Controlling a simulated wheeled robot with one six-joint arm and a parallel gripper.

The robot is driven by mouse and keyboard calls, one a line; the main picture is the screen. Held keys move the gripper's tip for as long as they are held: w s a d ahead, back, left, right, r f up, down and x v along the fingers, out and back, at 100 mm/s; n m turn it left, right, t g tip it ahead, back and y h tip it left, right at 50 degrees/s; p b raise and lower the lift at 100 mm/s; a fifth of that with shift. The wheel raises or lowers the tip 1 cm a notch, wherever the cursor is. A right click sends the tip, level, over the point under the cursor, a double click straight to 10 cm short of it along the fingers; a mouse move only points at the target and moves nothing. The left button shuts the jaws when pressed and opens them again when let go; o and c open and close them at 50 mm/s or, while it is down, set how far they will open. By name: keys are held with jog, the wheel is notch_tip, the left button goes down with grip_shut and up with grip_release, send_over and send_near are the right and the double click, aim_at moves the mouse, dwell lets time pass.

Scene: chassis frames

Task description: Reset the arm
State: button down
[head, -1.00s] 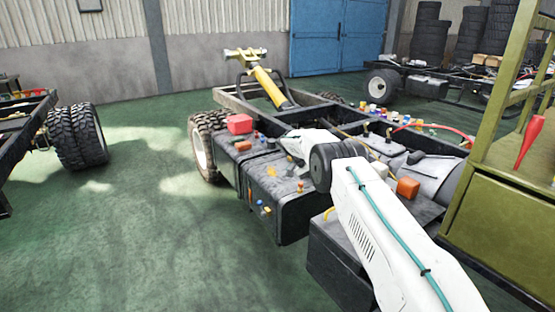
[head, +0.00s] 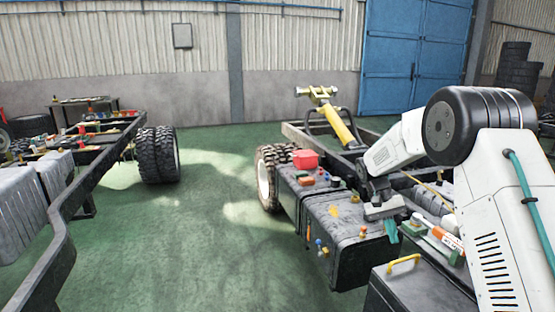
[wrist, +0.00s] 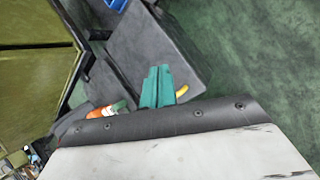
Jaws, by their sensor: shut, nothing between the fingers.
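My gripper (head: 391,232) hangs at the end of my white arm in the head view, pointing down near the right end of a black box on the chassis. Its teal fingers lie together with nothing between them. In the wrist view the same teal fingers (wrist: 157,86) are side by side, above a dark chassis box (wrist: 160,45). My arm is folded, with its large black joint high at the right of the head view. The gripper appears apart from the parts around it, though the exact gap is hard to tell.
The near chassis's black box (head: 345,235) carries a red block (head: 304,160) and several small parts. A yellow handle (head: 404,263) and an orange-white bottle (head: 446,238) are close to the gripper. Another chassis (head: 62,215) stands left. Green floor (head: 200,255) between them is clear.

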jog(key=s+a+r+n+t+y, duration=0.1)
jog(key=s+a+r, duration=0.1)
jog(key=s+r, duration=0.55)
jog(key=s+a+r+n+t+y, duration=0.15)
jog(key=s+r, duration=0.35)
jog(key=s, duration=0.5)
jog(key=s+a+r+t, duration=0.2)
jog(key=s, duration=1)
jog(key=s+a+r+t, duration=0.2)
jog(key=s+r, duration=0.1)
jog(key=s, duration=0.9)
jog(key=shift+y, duration=0.35)
jog(key=shift+w, duration=0.1)
jog(key=shift+a, duration=0.1)
